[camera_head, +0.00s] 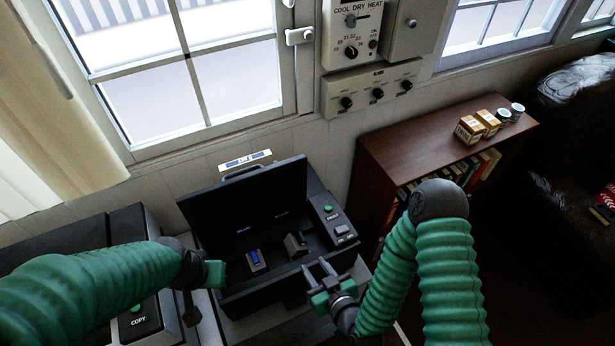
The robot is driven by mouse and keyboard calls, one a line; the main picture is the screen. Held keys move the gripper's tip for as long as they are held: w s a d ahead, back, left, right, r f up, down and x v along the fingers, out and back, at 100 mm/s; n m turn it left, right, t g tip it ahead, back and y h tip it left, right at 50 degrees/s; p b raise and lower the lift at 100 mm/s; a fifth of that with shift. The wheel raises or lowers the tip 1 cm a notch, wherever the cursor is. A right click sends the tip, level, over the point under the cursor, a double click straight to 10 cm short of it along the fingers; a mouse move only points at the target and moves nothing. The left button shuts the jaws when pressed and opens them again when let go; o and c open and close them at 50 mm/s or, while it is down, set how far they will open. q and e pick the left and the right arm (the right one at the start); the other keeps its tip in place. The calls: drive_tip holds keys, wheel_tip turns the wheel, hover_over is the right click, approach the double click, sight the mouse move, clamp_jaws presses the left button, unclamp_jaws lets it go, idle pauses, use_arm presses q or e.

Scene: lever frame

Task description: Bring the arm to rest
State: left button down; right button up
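My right arm, in a green ribbed sleeve, bends in from the lower right of the head view. Its gripper (320,270) is open, with two grey fingers apart and nothing visible between them. It is over the front right edge of an open black case (262,296). My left arm, also green-sleeved, comes in from the left. Its gripper (215,273) is by the case's left side; its fingers are too unclear to tell their state. Inside the case stand a grey block-like part (296,244) and a small part with a blue face (254,259).
The case's raised lid (245,205) stands behind both grippers. A panel with a green button (328,209) is at its right. A black machine marked COPY (138,321) is at left. A brown bookshelf (400,150) with small boxes stands at right. Wall controls (372,92) are above.

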drive_tip(key=w+d+f+g+h+b, duration=0.25)
drive_tip(key=d+g+b, duration=0.2)
drive_tip(key=d, duration=0.25)
drive_tip(key=s+d+r+m+g+h+b, duration=0.2)
drive_tip(key=s+d+r+m+g+b, duration=0.2)
drive_tip(key=s+d, duration=0.4)
drive_tip(key=shift+s+r+m+g, duration=0.35)
drive_tip(key=shift+s+r, duration=0.25)
drive_tip(key=shift+s, duration=0.1)
drive_tip(key=shift+d+h, duration=0.15)
drive_tip(key=shift+h, duration=0.1)
